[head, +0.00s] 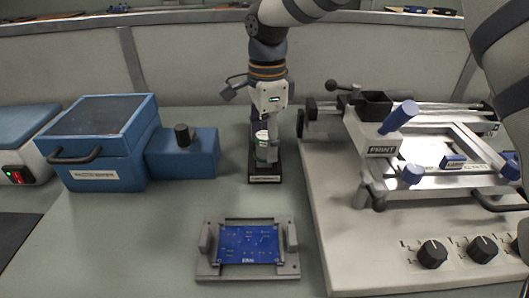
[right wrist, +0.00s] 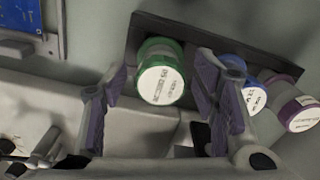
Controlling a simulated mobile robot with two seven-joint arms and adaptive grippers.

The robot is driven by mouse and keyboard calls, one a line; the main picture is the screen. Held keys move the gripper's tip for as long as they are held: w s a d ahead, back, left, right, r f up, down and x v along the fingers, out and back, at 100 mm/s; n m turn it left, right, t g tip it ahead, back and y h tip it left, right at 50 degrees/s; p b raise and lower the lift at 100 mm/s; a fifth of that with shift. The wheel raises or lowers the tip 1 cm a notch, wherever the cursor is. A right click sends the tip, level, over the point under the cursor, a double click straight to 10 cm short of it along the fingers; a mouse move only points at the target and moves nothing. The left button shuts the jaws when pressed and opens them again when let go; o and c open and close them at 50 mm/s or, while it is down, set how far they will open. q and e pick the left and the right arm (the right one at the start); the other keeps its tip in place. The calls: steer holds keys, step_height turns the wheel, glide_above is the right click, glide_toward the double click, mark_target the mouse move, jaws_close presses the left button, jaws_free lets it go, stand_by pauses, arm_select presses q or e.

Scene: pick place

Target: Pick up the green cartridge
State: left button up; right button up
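The green cartridge (right wrist: 162,72), with a white labelled end, stands in a dark rack (right wrist: 205,37) in the right wrist view. In the head view the cartridge (head: 264,151) is partly hidden by my right gripper (head: 278,150). The right gripper's two fingers are on either side of the cartridge in the wrist view (right wrist: 165,103), with a small gap visible on the left. The gripper looks open. A blue cartridge (right wrist: 254,98) and a purple cartridge (right wrist: 296,107) stand in the same rack, beyond the right finger. My left gripper is not in view.
A blue box machine (head: 98,130) stands at the left. A stencil printer (head: 370,240) with a handle and knobs takes up the right side. A blue circuit board (head: 249,245) lies in a grey fixture (head: 206,270) at the front.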

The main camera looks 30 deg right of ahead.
jaws_close()
